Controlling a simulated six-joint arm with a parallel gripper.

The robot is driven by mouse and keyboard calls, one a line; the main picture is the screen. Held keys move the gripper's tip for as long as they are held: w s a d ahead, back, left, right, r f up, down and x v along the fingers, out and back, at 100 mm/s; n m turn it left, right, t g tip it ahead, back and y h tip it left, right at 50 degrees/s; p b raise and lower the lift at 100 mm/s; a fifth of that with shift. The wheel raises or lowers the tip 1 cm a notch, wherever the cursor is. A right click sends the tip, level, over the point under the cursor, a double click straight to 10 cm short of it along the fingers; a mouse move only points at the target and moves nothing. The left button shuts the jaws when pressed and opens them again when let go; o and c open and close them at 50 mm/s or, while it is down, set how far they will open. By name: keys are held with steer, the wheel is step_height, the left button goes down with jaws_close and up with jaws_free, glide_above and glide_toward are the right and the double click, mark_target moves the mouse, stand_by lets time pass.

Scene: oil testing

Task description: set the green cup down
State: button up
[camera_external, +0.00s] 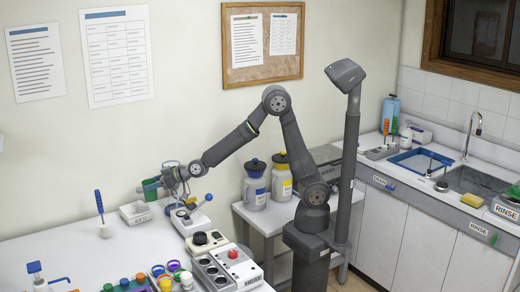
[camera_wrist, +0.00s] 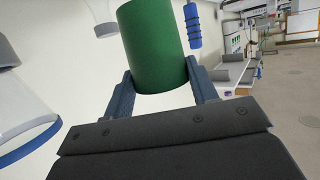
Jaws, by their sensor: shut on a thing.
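The green cup (camera_external: 150,188) is held at the end of my arm, above the white table at the left. In the wrist view the green cup (camera_wrist: 152,45) fills the top middle, between the two fingers of my gripper (camera_wrist: 160,88). My gripper (camera_external: 166,180) is shut on the cup's sides. The cup appears raised above the table, over or just behind a small white labelled tray (camera_external: 135,213); the exact gap cannot be told. The cup's far end is cut off in the wrist view.
A device with a blue-tipped lever (camera_external: 190,216) stands right of the tray. A blue-handled tool (camera_external: 100,212) stands to the left. Several coloured-lid jars (camera_external: 166,282) and a heater box (camera_external: 232,268) are at the front. The left tabletop is mostly clear.

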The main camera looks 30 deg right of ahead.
mark_target(153, 193)
steer(key=f, duration=0.1)
steer(key=s+a+f, duration=0.1)
steer(key=f, duration=0.1)
steer(key=shift+s+a+f, duration=0.25)
steer(key=shift+a+f, duration=0.05)
steer(key=shift+s+a+f, duration=1.15)
steer(key=shift+a+f, duration=0.35)
steer(key=shift+f, duration=0.3)
steer(key=shift+s+a+f, duration=1.2)
steer(key=shift+a+f, duration=0.3)
steer(key=shift+f, duration=0.35)
steer(key=shift+s+a+f, duration=1.15)
steer(key=shift+a+f, duration=0.35)
steer(key=shift+f, duration=0.3)
steer(key=shift+f, duration=0.2)
steer(key=o, duration=1)
steer(key=shift+o, duration=0.2)
steer(key=shift+r, duration=0.1)
